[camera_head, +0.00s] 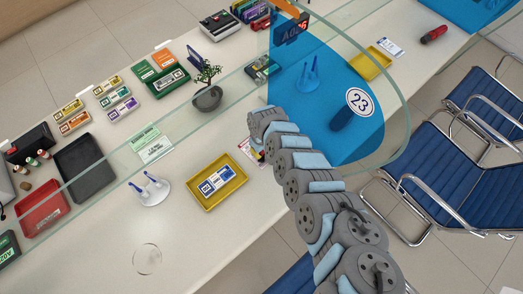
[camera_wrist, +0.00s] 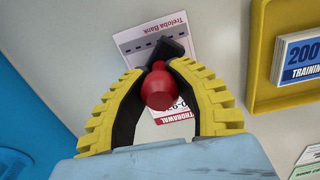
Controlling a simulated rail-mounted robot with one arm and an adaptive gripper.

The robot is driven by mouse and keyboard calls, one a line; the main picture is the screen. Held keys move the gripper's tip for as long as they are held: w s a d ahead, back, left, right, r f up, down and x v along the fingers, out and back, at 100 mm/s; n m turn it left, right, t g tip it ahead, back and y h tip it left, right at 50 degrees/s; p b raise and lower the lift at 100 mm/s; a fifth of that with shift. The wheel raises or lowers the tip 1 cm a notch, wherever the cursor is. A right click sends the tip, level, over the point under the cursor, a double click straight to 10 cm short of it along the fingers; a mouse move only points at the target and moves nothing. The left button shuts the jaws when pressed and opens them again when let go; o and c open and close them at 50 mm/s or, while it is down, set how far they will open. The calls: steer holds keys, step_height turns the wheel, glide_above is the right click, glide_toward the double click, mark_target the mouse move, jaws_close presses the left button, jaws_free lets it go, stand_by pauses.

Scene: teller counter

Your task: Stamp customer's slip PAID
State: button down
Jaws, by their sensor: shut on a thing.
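My gripper (camera_wrist: 158,72) is shut on a stamp with a round red knob (camera_wrist: 158,90) and a black base (camera_wrist: 170,50). The yellow-ribbed fingers close around the stamp from both sides. The customer's slip (camera_wrist: 137,38), a paper marked Treloba Bank and WITHDRAWAL, lies under the stamp, which covers its middle. I cannot tell whether the stamp touches the paper.
A yellow tray (camera_head: 207,204) with banknotes stands close left of the slip. A bonsai (camera_head: 207,92), a pen stand (camera_head: 152,193), a red tray (camera_head: 42,209) and a black tray (camera_head: 82,168) stand around.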

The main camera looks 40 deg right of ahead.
steer(key=shift+r+p, duration=3.5)
steer(key=shift+p, duration=0.35)
